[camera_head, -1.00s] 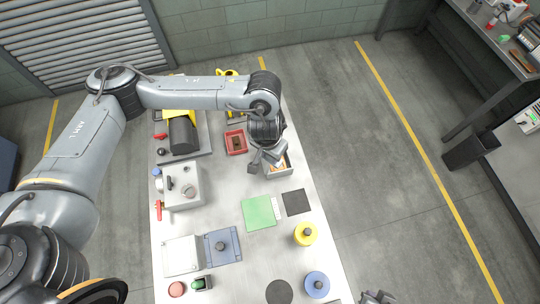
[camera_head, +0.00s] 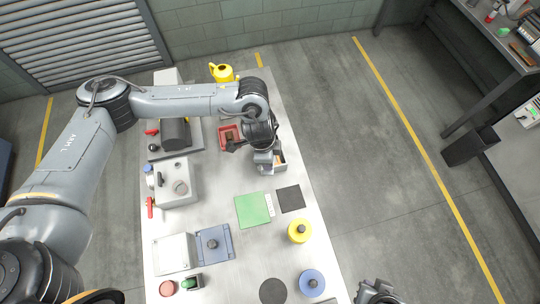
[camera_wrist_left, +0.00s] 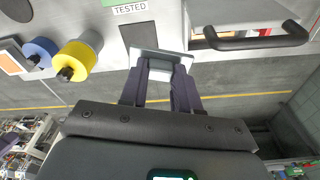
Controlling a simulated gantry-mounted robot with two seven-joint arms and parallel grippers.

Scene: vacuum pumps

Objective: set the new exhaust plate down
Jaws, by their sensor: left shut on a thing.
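My left gripper (camera_wrist_left: 165,68) is shut on a pale grey plate (camera_wrist_left: 150,56), which shows between and beyond its two dark fingers in the left wrist view. I take this to be the exhaust plate. In the head view my left gripper (camera_head: 262,156) hangs over the far right part of the table, by the small grey bin (camera_head: 280,160). The arm hides most of the plate there. The green mat (camera_head: 253,210) with the "TESTED" label (camera_wrist_left: 130,9) and the black square mat (camera_head: 290,198) lie nearer. My right gripper (camera_head: 376,292) shows partly at the bottom edge; its jaws are unclear.
A red tray (camera_head: 229,136) and grey pump (camera_head: 175,133) stand at the back left. A yellow part (camera_head: 299,231) and blue part (camera_head: 312,283) stand at the front right. A grey valve box (camera_head: 176,182) and blue plate (camera_head: 214,243) are on the left. A black handle (camera_wrist_left: 255,40) shows near the gripper.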

